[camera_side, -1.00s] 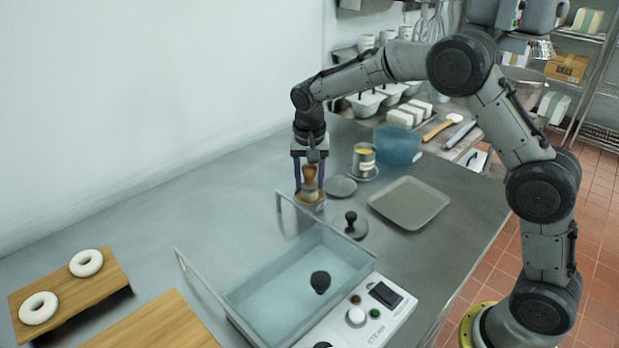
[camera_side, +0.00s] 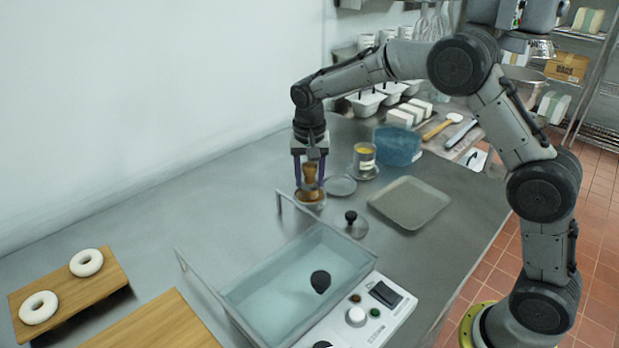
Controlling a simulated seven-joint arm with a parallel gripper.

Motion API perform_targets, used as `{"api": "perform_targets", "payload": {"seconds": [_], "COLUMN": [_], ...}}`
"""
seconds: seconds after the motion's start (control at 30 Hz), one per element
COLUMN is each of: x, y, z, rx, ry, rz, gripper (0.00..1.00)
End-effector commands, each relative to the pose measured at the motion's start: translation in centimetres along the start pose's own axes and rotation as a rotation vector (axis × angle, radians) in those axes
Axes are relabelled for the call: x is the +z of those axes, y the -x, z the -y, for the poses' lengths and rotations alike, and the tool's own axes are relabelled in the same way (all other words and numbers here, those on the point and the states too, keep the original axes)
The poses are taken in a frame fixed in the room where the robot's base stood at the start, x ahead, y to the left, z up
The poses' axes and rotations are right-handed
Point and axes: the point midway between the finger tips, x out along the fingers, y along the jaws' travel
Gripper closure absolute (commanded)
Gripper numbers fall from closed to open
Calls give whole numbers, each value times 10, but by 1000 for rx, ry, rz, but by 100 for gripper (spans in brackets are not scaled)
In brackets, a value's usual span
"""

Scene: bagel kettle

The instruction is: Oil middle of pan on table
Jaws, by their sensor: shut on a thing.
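My gripper (camera_side: 310,183) points down at the table's back middle and is shut on a brown wooden-handled tool (camera_side: 310,173), which looks like a brush. The tool is upright, with its lower end at a small round dish with brown in it (camera_side: 311,199). I cannot tell whether they touch, and the tip is hidden. The pan, a flat grey rectangular tray (camera_side: 408,224), lies empty on the steel table (camera_side: 200,205), right of my gripper. I cannot make out any oil on it.
A glass kettle of water (camera_side: 262,296) with a raised wire frame stands in front. A black-knobbed lid (camera_side: 351,226), a grey disc (camera_side: 341,186), a yellow-topped jar (camera_side: 364,157) and a blue tub (camera_side: 398,146) are nearby. Boards with bagels (camera_side: 85,263) lie left.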

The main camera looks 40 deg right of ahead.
Motion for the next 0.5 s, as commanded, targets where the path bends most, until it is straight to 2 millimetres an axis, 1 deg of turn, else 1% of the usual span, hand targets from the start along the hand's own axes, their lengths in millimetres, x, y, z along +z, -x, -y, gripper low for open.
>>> {"api": "perform_targets", "payload": {"seconds": [0.03,0.1,0.5], "x": [-2,-2,-6], "y": [6,11,40], "z": [1,1,1], "rx": [-4,-5,-4], "ry": [-1,-1,0], "rz": [-3,-4,-4], "gripper": [100,100,100]}}
